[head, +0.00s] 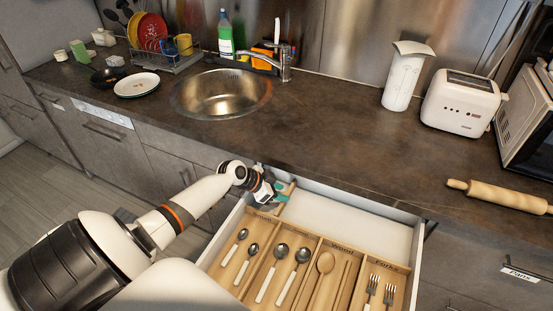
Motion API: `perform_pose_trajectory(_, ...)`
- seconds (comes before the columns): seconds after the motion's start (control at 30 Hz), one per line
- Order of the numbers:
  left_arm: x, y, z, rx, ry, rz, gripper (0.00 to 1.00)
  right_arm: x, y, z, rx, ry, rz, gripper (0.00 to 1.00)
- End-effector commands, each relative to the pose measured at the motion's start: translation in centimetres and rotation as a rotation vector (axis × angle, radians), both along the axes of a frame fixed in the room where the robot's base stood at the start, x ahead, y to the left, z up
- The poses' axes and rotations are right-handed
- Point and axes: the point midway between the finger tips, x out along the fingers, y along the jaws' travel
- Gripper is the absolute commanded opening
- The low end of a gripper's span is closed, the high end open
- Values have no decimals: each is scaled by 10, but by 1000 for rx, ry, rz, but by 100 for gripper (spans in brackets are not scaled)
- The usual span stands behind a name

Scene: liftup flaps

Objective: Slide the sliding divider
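An open drawer (418,246) below the counter holds a light wooden cutlery tray (263,239) with labelled compartments. A short wooden bar (290,187), which looks like the sliding divider, stands near the drawer's back left corner, behind the tray. My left gripper (277,196) is at this bar, its teal fingertips touching or right beside it. The fingers partly cover the bar, and I cannot tell whether they are closed on it. My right gripper is not in view.
Spoons, wooden utensils and forks (389,293) lie in the tray. The white drawer floor (345,219) behind the tray is bare. The dark counter (340,140) overhangs the drawer's back. A rolling pin (498,196) lies on the counter at right; a sink (220,94) is at left.

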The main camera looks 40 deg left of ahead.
Motion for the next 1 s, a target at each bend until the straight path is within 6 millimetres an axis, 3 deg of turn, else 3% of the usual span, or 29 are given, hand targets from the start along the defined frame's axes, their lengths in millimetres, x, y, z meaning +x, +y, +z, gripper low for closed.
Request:
perform_pose_trajectory(0.17,-11,8,12,4,0,1,39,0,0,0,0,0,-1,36)
perform_pose_trajectory(0.6,-64,38,71,3,3,0,39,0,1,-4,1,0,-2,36)
perform_pose_trajectory(1.0,-73,43,85,0,1,-1,39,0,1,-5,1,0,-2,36)
